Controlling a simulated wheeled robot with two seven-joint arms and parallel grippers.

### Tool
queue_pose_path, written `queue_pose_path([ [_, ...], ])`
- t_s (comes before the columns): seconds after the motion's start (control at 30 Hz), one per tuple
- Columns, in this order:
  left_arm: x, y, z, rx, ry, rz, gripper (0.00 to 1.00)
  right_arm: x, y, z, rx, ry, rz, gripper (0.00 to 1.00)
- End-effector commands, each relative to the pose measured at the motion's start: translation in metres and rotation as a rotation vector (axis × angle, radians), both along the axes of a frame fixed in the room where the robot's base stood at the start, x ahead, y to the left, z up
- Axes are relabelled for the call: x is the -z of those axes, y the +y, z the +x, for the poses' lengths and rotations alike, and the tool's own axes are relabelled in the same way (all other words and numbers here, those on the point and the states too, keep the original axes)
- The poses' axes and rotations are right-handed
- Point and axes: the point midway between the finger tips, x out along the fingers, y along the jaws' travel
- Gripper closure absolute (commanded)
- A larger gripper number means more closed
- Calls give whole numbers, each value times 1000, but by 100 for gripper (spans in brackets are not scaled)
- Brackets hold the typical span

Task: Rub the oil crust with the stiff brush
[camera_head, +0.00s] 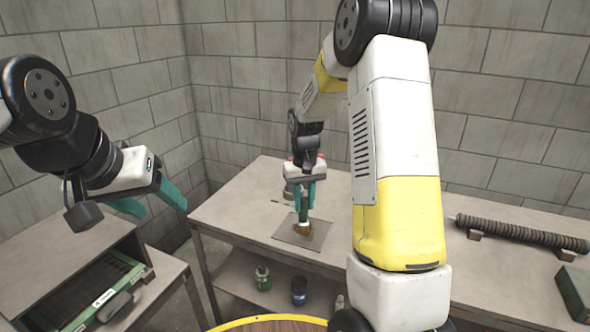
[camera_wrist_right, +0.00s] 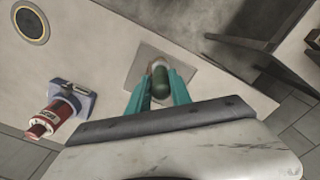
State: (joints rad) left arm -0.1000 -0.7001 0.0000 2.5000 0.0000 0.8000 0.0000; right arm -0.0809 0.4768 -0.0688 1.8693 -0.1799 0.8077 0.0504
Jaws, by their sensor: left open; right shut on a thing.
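The stiff brush shows its green handle (camera_head: 304,213) between the teal fingers of my right gripper (camera_head: 305,203). It stands roughly upright, with a pale band at its lower end. A brown patch, the oil crust (camera_head: 297,231), lies on a flat grey plate (camera_head: 316,240) on the bench. The brush's lower end is at this patch; I cannot tell whether it touches. In the right wrist view, the green handle (camera_wrist_right: 161,80) sits between the fingers over the plate (camera_wrist_right: 142,62), hiding the crust. My left gripper (camera_head: 156,207) is open and empty, above the left cabinet.
A ribbed tube (camera_head: 520,234) rests at the right, near a green box (camera_head: 574,290). Bottles (camera_head: 299,290) stand on the lower shelf. A cabinet (camera_head: 60,245) stands at left.

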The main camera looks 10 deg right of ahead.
Motion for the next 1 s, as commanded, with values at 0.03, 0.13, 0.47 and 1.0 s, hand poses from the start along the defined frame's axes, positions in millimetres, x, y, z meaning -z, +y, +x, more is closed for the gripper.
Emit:
queue_pose_path([
  [0.03,0,0,0,0,0,0,43,-5,0,0,0,-3,0,100],
  [0.13,0,0,0,0,0,0,43,-15,0,-1,0,-3,0,100],
  [0.47,0,0,0,0,0,0,43,-34,0,-4,0,-1,0,100],
  [1.0,0,0,0,0,0,0,43,-34,-1,-4,0,0,0,100],
])
